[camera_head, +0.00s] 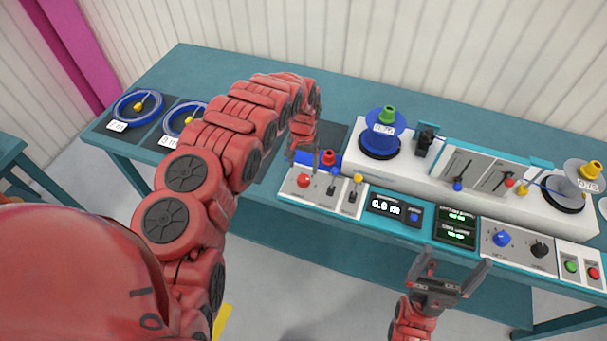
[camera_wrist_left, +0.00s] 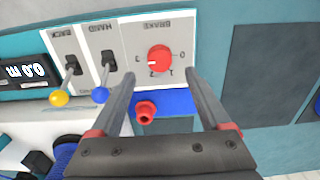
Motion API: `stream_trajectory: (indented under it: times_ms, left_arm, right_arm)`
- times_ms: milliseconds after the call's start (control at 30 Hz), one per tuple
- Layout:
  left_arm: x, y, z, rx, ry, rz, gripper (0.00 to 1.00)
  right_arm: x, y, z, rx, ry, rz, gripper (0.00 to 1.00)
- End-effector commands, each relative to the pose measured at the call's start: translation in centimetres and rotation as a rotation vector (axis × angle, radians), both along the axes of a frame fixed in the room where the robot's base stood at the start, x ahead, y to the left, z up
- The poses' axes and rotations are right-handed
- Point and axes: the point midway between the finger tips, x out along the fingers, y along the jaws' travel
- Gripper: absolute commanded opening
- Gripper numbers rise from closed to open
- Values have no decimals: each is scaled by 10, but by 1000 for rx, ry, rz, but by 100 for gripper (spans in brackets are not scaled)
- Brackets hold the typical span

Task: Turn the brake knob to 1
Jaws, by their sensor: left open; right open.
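The red brake knob (camera_head: 303,181) sits on the white panel at the left end of the console. In the left wrist view the knob (camera_wrist_left: 159,58) is inside a scale marked 0 to 3, and its white line points towards the 3. My left gripper (camera_wrist_left: 160,75) is open, with a fingertip on either side of the knob in that view; I cannot tell whether they touch it. In the head view my left gripper (camera_head: 306,155) is over the panel, partly hidden by its arm. My right gripper (camera_head: 453,268) is open and empty in front of the console.
A blue lever (camera_head: 332,188) and a yellow lever (camera_head: 355,182) stand right of the knob. A red-topped blue part (camera_wrist_left: 146,112) lies close to the left fingers. A blue reel (camera_head: 383,135) and a grey reel (camera_head: 583,175) stand on the white base behind the console.

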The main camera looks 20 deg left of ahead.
Motion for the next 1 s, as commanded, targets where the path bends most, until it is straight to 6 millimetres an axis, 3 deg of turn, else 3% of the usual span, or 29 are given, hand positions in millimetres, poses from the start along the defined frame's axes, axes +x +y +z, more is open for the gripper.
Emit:
stream_trajectory:
  times_ms: [267,500,1000]
  left_arm:
    - [0,-1,-35,-2,-3,0,80]
    - [2,-2,-56,-3,-4,-1,80]
    - [1,0,-63,1,-3,0,80]
  right_arm:
    - [0,0,13,0,0,0,100]
    - [0,0,9,0,0,0,100]
    - [0,0,8,0,0,0,100]
